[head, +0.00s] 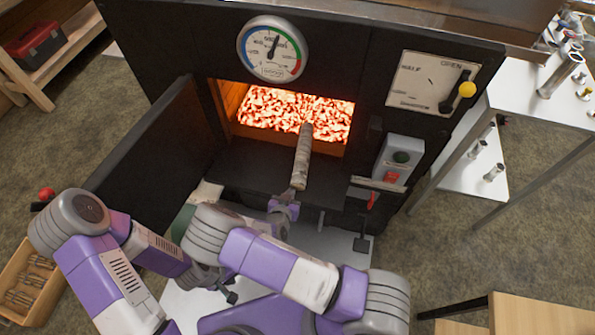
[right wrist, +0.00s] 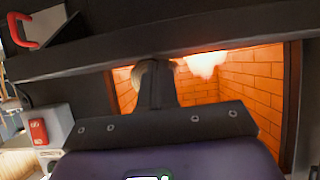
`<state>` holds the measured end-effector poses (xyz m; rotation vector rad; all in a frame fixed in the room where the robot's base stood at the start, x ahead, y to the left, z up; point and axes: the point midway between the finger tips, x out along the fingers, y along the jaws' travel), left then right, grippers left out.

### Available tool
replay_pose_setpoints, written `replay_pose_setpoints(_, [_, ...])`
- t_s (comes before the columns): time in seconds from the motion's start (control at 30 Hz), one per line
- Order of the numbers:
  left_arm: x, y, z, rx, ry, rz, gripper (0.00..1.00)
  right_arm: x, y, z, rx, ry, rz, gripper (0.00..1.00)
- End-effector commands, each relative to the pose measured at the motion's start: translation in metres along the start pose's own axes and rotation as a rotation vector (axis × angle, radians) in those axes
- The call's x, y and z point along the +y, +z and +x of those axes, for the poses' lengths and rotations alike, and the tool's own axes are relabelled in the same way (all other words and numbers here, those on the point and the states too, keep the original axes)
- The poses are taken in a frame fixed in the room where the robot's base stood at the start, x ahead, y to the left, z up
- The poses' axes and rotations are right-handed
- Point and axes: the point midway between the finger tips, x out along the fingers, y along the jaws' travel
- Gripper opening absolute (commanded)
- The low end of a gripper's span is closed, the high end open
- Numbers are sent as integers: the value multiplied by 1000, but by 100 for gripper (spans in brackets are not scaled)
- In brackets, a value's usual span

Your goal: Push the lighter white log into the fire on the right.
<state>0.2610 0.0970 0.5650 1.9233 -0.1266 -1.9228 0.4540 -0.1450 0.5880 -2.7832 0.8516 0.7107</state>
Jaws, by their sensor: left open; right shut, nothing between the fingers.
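A pale grey-white log (head: 302,157) lies on the dark shelf before the open firebox. Its far end reaches the opening, in front of the glowing fire (head: 292,110). My right gripper (head: 290,196) is shut and empty, just below the log's near end. In the right wrist view, the dark right gripper (right wrist: 157,88) covers most of the log; only a rounded bit of the log (right wrist: 144,72) shows beside it. I cannot tell whether they touch. My left gripper (head: 232,297) is open, low in front of the stove and away from the log.
The black stove door (head: 155,150) stands open on the left. A control box (head: 398,160) with green and red buttons is right of the opening. A white table (head: 540,100) stands at the right. A wooden crate (head: 30,285) is on the floor at lower left.

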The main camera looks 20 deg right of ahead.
Motion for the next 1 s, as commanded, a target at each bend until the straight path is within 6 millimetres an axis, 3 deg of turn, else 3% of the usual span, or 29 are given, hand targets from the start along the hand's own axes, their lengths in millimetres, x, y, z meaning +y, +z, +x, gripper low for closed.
replay_pose_setpoints(0.7, [-7, -1, 18, 0, 0, 0, 43, 1, -34, 64, 1, 1, 2, 0])
replay_pose_setpoints(1.0, [-7, -1, 19, 0, 0, 0, 43, 1, -45, 83, 0, 2, 1, 0])
